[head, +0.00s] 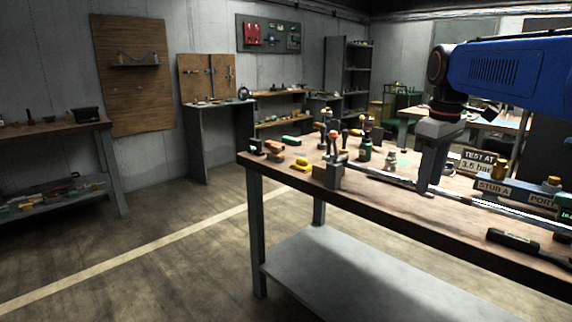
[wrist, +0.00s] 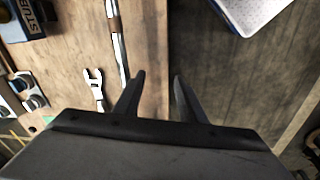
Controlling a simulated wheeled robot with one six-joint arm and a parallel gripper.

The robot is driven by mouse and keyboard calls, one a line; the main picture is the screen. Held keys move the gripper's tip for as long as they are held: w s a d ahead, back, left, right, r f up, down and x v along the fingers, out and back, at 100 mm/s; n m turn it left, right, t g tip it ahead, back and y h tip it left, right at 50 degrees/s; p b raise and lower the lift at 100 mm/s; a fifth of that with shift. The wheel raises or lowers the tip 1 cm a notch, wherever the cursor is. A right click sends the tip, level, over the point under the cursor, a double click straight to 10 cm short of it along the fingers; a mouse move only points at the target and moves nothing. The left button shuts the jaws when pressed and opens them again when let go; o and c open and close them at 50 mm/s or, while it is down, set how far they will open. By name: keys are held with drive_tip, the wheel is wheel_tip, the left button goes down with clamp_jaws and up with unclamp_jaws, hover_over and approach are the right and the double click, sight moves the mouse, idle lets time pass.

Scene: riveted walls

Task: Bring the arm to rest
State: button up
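My gripper (head: 424,190) hangs from the blue arm over the front edge of the workbench (head: 430,208) in the head view, fingers pointing down. In the wrist view my gripper (wrist: 159,74) has its two dark fingers apart, with nothing between them. The gap lies over the bench edge, with floor beyond. A silver wrench (wrist: 95,88) and a long metal tool (wrist: 117,50) lie on the wood to the left of the fingers. In the head view the fingertips overlap the edge area, and I cannot tell their exact height.
Signs reading "TEST AT 3.5 bar" (head: 478,162) and "STUB A" (head: 494,187) stand right of my gripper. A black-handled tool (head: 515,240) lies near the front edge. A grey vise-like block (head: 328,176) and several small tools crowd the left end. The floor (head: 150,245) to the left is clear.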

drive_tip(key=s+a+f+m+t, duration=0.1)
drive_tip(key=s+a+f+m, duration=0.1)
drive_tip(key=s+f, duration=0.9)
drive_tip(key=s+a+f+m+t, duration=0.2)
drive_tip(key=s+a+f+m, duration=0.1)
drive_tip(key=s+f, duration=0.8)
drive_tip(key=shift+s+a+m+t, duration=0.2)
drive_tip(key=shift+s+m+t, duration=0.1)
drive_tip(key=shift+s+m, duration=0.65)
